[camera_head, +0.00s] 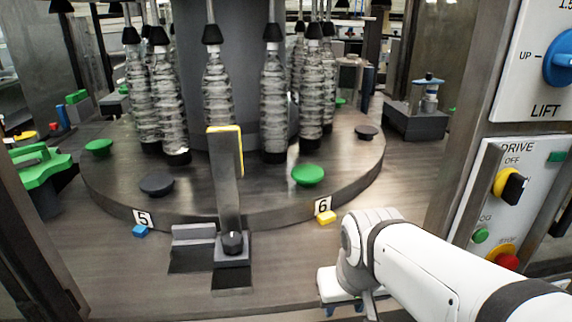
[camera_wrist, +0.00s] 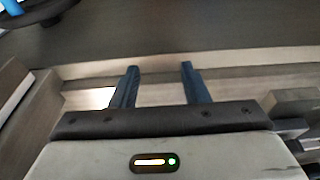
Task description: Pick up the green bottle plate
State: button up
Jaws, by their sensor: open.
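A green bottle plate (camera_head: 308,174) sits on the round turntable (camera_head: 250,205) in the head view, near the rim above the label 6. Another green plate (camera_head: 98,147) sits at the turntable's left side. My gripper (camera_head: 345,308) is low at the front of the machine, below and to the right of the nearer green plate and apart from it. In the wrist view my gripper (camera_wrist: 160,68) has two blue fingers spread apart with nothing between them. No green plate shows in the wrist view.
Dark plates (camera_head: 157,184) also sit on the turntable. Clear bottles (camera_head: 273,100) hang around the central column. An upright metal post with a yellow edge (camera_head: 228,185) stands at the front, left of the green plate. A control panel (camera_head: 508,200) stands at the right.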

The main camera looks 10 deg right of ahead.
aim_at(307, 172)
jog(key=o, duration=0.7)
jog(key=w+r+p, duration=0.1)
jog(key=w+r, duration=0.2)
jog(key=w, duration=0.2)
jog(key=w+r+m+h+p, duration=0.1)
jog(key=w+r+p, duration=0.1)
jog(key=w, duration=0.3)
jog(key=w+r+m+t+p, duration=0.1)
jog(key=w+r+p, duration=0.1)
jog(key=w+r, duration=0.2)
jog(key=shift+w+d, duration=0.1)
jog(key=shift+w, duration=0.85)
jog(key=o, duration=0.6)
jog(key=w+r+p, duration=0.1)
jog(key=w, duration=0.4)
jog(key=w+a+r+m+t+p, duration=0.1)
jog(key=w, duration=0.4)
jog(key=w+a+r+m+h+p, duration=0.1)
jog(key=w+r, duration=0.1)
jog(key=w, duration=0.3)
jog(key=shift+w+a+t+p, duration=0.1)
jog(key=shift+w+t+p, duration=0.3)
jog(key=shift+c, duration=0.2)
jog(key=shift+w+f, duration=0.1)
jog(key=shift+w, duration=0.3)
jog(key=shift+w+f, duration=0.2)
jog(key=shift+f, duration=0.1)
jog(key=shift+d+p+x, duration=0.2)
jog(key=shift+p+x, duration=1)
jog(key=shift+x, duration=2.25)
